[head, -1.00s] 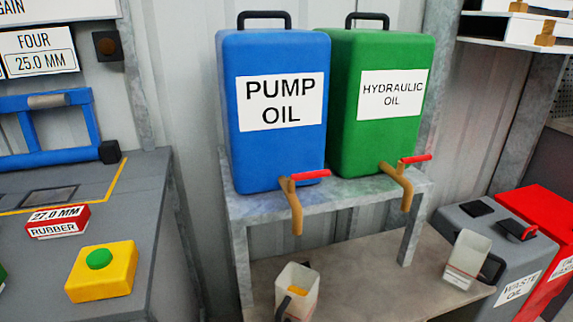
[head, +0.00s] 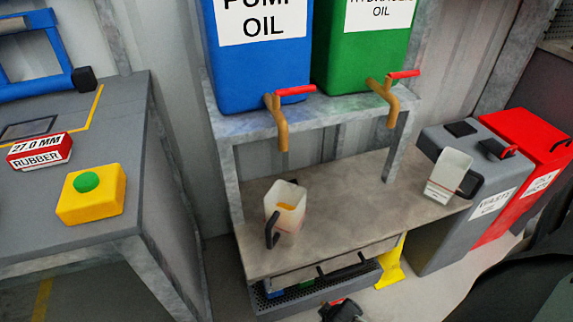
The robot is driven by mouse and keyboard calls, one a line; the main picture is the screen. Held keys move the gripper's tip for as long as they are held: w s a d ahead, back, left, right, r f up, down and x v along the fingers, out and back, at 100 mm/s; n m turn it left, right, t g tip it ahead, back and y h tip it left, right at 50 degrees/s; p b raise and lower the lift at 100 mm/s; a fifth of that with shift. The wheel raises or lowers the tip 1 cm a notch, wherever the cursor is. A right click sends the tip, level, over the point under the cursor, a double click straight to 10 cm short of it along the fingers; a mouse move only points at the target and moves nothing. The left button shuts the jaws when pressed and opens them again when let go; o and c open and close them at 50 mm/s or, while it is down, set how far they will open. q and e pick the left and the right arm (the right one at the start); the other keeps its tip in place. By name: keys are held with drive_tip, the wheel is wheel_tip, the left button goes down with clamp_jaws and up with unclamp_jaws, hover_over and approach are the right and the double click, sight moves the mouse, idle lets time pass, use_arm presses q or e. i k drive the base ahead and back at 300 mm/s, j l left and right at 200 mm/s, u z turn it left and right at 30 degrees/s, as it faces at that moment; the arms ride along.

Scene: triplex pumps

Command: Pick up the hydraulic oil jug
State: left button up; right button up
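Two white open-topped jugs stand on the lower shelf below the oil tanks. The left jug (head: 290,208) is below the pump oil tap, has a black handle and shows orange-yellow inside. The right jug (head: 448,172) is near the shelf's right end, right of the hydraulic oil tap, with a dark handle on its right. Its label is too small to read; I cannot tell its contents. The green hydraulic oil tank (head: 350,60) has a brass tap (head: 388,98) with a red lever. Neither gripper is clearly seen.
The blue pump oil tank (head: 245,70) stands beside the green one. The lower shelf (head: 345,190) is clear between the jugs. A grey waste oil bin (head: 440,228) and a red bin (head: 510,215) stand right. A black-and-red object (head: 342,310) at the bottom edge is unclear.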

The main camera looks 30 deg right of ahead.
sight(455, 182)
drive_tip(key=k+j+z, duration=0.15)
drive_tip(key=z, duration=1.3)
